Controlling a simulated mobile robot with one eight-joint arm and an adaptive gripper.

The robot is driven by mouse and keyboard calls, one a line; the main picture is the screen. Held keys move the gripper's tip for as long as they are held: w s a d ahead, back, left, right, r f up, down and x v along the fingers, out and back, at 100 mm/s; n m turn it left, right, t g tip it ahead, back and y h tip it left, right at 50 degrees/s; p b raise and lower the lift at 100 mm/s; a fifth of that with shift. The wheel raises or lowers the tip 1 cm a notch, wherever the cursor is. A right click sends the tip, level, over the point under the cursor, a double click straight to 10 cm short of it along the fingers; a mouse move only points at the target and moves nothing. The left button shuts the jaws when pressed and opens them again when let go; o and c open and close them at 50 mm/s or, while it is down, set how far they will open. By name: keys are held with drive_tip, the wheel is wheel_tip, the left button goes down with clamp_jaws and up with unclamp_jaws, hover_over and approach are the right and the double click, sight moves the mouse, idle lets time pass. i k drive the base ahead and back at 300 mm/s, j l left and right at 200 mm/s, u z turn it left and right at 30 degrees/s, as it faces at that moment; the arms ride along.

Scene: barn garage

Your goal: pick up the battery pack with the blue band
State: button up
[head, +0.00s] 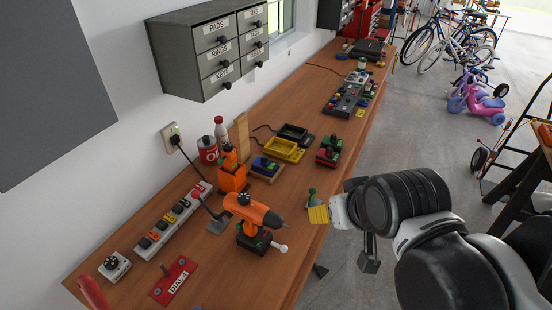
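A small battery-like block with blue on it (262,163) sits on a tan base on the wooden workbench, just right of the orange holder. It is the most likely blue-banded pack, but the band is too small to confirm. A dark block with red and green (327,155) lies to its right, near the bench's front edge. My gripper (322,213) is at the bench's front edge, apart from and nearer the camera than the blue piece. A yellow piece and a green-topped piece show at its tip. Its fingers are not clear, so I cannot tell whether it holds anything.
An orange drill (253,217) stands on the bench left of my gripper. A yellow charger (283,150) and black charger (296,133) lie behind the blue piece. A power strip (172,222) runs along the wall side. Open floor (425,125) lies right of the bench.

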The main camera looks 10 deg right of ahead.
sight(263, 166)
drive_tip(key=i+l+u, duration=0.7)
drive_tip(key=l+u, duration=0.2)
drive_tip(key=i+l+u, duration=0.15)
drive_tip(key=l+u, duration=0.15)
drive_tip(key=l, duration=0.15)
drive_tip(key=i+l+u, duration=0.1)
drive_tip(key=l+u, duration=0.5)
drive_tip(key=l, duration=0.25)
drive_tip(key=l+u, duration=0.3)
drive_tip(key=l, duration=0.2)
